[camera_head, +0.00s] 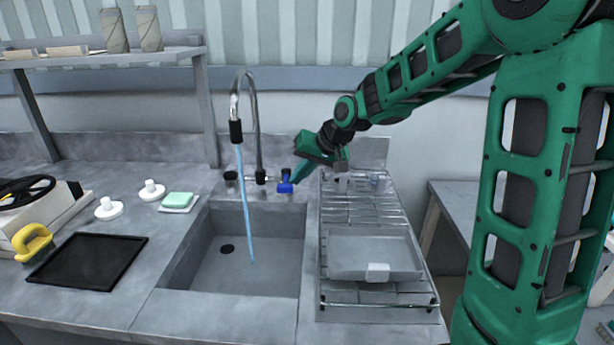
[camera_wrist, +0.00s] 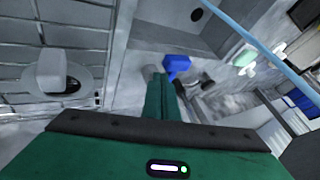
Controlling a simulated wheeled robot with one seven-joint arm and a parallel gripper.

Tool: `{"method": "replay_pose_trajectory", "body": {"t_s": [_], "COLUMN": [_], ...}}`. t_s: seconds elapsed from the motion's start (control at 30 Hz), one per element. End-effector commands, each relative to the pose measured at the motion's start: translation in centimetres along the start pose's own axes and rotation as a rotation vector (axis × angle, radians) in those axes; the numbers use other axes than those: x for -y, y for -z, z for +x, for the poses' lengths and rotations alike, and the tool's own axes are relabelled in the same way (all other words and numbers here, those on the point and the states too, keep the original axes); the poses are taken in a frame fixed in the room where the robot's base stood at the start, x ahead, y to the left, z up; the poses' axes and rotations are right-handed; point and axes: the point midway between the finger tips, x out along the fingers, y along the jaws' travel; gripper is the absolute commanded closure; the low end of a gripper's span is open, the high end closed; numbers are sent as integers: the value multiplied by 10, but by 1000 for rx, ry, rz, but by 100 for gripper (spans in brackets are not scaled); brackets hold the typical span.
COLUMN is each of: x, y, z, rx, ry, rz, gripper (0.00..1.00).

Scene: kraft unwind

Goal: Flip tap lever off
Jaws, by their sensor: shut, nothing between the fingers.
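The tap (camera_head: 252,120) is a tall curved metal spout with a black nozzle, behind the sink. A blue stream of water (camera_head: 245,205) runs from it into the basin. The tap's blue lever (camera_head: 285,188) is at the right of its base; it also shows in the wrist view (camera_wrist: 177,64). My gripper (camera_head: 297,178) is shut and empty, with its fingertips just right of the blue lever. In the wrist view the shut fingers (camera_wrist: 160,82) point at the lever, close beside it. I cannot tell whether they touch.
The grey sink (camera_head: 285,250) has a dark drain. A wire rack (camera_head: 380,302) with a grey tray (camera_head: 372,255) stands right of it. A black tray (camera_head: 88,262), a green sponge (camera_head: 177,200) and white knobbed discs lie on the left counter. A shelf post (camera_head: 206,110) rises left of the tap.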

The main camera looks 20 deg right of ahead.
Motion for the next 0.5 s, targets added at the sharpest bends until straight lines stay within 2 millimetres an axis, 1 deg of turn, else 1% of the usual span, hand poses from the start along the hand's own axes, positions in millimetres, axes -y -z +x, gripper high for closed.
{"method": "replay_pose_trajectory", "body": {"t_s": [0.37,0.5], "x": [2,6], "y": [0,-2], "z": [1,2], "rx": [-1,-18], "ry": [-1,-21], "rz": [2,36], "gripper": [100,100]}}
